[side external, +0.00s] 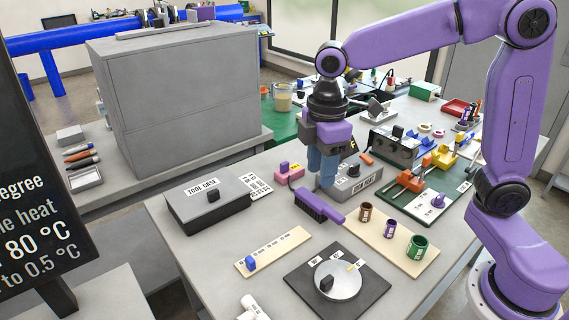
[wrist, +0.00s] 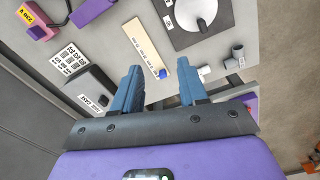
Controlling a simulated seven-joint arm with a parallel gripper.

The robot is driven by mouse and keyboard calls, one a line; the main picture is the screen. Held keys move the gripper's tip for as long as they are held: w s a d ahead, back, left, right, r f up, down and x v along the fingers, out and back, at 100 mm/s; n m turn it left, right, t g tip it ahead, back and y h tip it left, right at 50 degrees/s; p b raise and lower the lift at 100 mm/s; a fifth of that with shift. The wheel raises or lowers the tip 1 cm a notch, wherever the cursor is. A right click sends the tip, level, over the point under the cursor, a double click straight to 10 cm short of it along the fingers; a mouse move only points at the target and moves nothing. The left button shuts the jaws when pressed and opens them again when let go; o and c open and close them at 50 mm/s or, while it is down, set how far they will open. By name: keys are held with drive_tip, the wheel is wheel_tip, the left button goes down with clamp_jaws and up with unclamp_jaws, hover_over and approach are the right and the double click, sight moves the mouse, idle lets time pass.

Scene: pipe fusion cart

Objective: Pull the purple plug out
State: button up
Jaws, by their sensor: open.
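A small purple piece (side external: 438,201) stands on a white label at the front of the green board, right of my gripper; it may be the plug, but it is too small to be sure. A purple ring-like fitting (side external: 390,229) stands on the beige board. Neither small purple piece can be made out in the wrist view.
A purple-handled brush (side external: 318,205) and a pink block (side external: 290,171) lie close to my gripper. A dark tool case (side external: 207,204) is at the left. A round plate on a dark mat (side external: 304,284) lies in front. A brown and a green fitting (side external: 417,247) flank the purple one.

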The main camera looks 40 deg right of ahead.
drive_tip(key=w, duration=0.8)
drive_tip(key=n, duration=0.3)
hover_over(284, 163)
wheel_tip(284, 163, down, 3)
wheel_tip(284, 163, down, 17)
drive_tip(key=shift+d+f, duration=0.1)
drive_tip(key=shift+d, duration=0.05)
